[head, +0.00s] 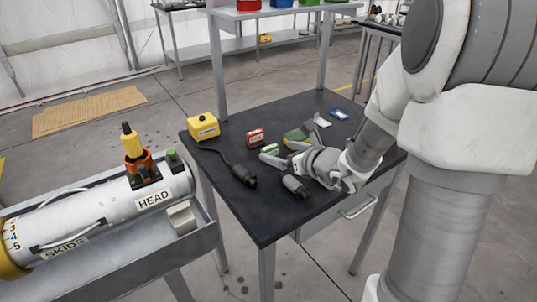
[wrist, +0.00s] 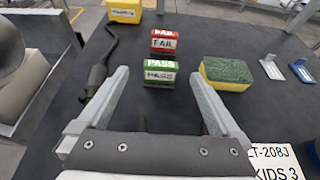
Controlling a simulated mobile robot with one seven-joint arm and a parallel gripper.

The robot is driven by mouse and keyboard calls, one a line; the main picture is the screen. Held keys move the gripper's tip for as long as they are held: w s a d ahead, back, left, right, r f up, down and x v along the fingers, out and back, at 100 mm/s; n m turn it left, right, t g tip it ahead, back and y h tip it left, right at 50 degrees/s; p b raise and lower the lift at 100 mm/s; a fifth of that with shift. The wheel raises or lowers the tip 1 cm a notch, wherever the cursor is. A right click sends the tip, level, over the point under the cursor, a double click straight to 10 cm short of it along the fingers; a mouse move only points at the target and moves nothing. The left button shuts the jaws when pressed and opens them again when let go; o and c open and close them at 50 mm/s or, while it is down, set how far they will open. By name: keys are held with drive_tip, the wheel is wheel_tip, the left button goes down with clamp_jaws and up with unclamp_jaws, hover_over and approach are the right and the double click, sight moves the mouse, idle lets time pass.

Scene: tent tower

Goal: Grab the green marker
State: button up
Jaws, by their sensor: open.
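The green marker (wrist: 160,74) is a small green and white block labelled PASS, lying on the dark table. In the head view the green marker (head: 269,149) sits near the middle of the tabletop, just beyond my gripper's fingers. My gripper (head: 279,152) is low over the table, with its fingers pointing left. In the wrist view my gripper (wrist: 159,79) is open and empty, one finger on each side of the line to the marker. The marker appears ahead of the fingers; I cannot tell whether the tips reach alongside it.
A red FAIL block (wrist: 164,42) stands just behind the marker. A yellow-green sponge (wrist: 226,73) lies close to the right finger. A black cable tool (head: 236,170) lies to the left. A yellow box (head: 203,127) is at the table's far left corner. Bare tabletop lies in front.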

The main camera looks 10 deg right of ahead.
sight(272, 148)
drive_tip(key=shift+b+x, duration=0.5)
drive_tip(key=shift+x, duration=2.55)
drive_tip(key=shift+d+f, duration=0.1)
drive_tip(key=c, duration=1.4)
drive_tip(key=shift+c, duration=0.2)
